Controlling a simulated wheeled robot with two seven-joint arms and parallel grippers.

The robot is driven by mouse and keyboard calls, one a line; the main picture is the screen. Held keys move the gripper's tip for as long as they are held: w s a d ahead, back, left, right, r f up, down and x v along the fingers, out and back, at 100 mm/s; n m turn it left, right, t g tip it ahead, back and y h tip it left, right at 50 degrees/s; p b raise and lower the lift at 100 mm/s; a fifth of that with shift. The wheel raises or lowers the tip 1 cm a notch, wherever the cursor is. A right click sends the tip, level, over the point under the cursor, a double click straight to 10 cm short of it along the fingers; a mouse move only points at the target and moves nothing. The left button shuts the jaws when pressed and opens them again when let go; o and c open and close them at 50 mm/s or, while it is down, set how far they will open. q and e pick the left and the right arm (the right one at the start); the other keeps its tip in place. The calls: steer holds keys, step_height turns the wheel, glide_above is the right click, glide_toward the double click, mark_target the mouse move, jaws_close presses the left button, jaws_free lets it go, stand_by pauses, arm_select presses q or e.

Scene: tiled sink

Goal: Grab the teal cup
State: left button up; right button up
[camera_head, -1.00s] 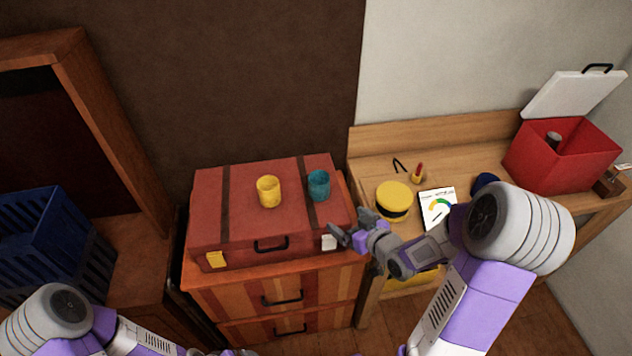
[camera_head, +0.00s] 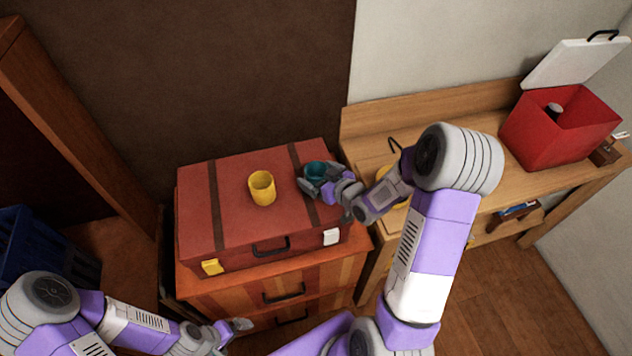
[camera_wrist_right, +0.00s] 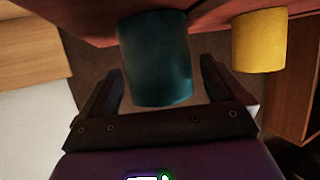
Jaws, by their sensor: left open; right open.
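The teal cup (camera_head: 315,169) stands upright on the red suitcase (camera_head: 232,222), near its right end, and is partly hidden by my right gripper (camera_head: 315,183) in the head view. In the right wrist view the teal cup (camera_wrist_right: 156,60) is large, between the two open fingers of my right gripper (camera_wrist_right: 160,85). A gap shows between the cup and each finger, wider on the right. My left gripper (camera_head: 240,326) is open and empty, low in the head view, in front of the drawers.
A yellow cup (camera_head: 262,188) stands left of the teal cup; it also shows in the right wrist view (camera_wrist_right: 259,41). The suitcase lies on a striped drawer chest (camera_head: 290,275). A desk with a red box (camera_head: 560,125) is at right.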

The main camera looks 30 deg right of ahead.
steer(key=shift+w+a+f, duration=0.1)
steer(key=shift+w+f, duration=0.1)
steer(key=shift+w, duration=0.35)
steer(key=c, duration=1)
